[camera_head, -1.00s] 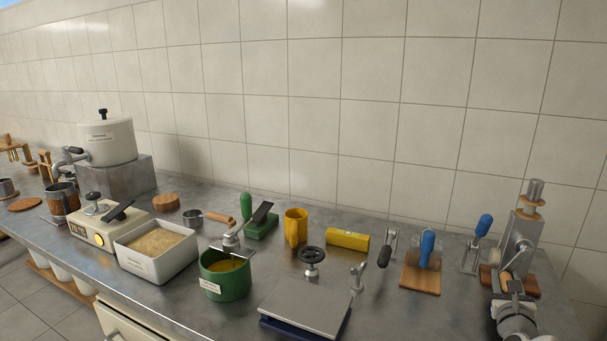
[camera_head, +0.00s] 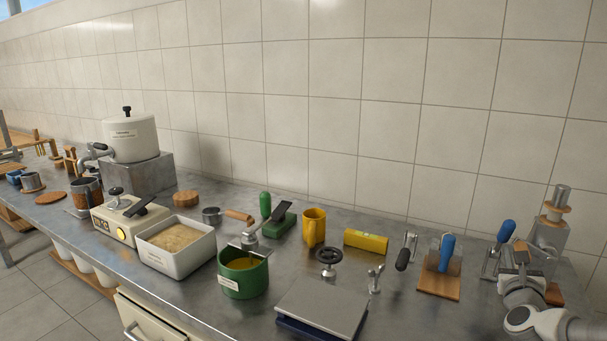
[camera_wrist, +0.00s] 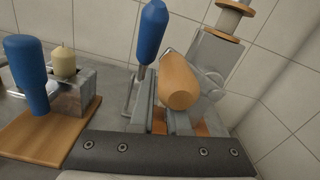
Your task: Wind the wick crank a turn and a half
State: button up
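The wick winder (camera_head: 551,235) stands at the right end of the counter, a grey metal body with an upright post and wooden discs. It also shows in the wrist view (camera_wrist: 222,48). Its crank has a rounded wooden handle (camera_wrist: 178,82), seen nearly end-on between my fingers; in the head view the handle (camera_head: 521,254) is small and partly hidden. My gripper (camera_head: 517,268) is at the handle and looks shut on it, though the exact contact is hard to see. The crank arm behind the handle is mostly hidden by my fingers.
A blue-handled clamp (camera_head: 506,231) stands close left of the winder, near my gripper. The tiled wall is behind.

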jog(key=o, duration=0.7)
jog(key=shift+d, duration=0.15)
jog(key=shift+p+v, duration=0.85)
jog(key=shift+v, duration=2.7)
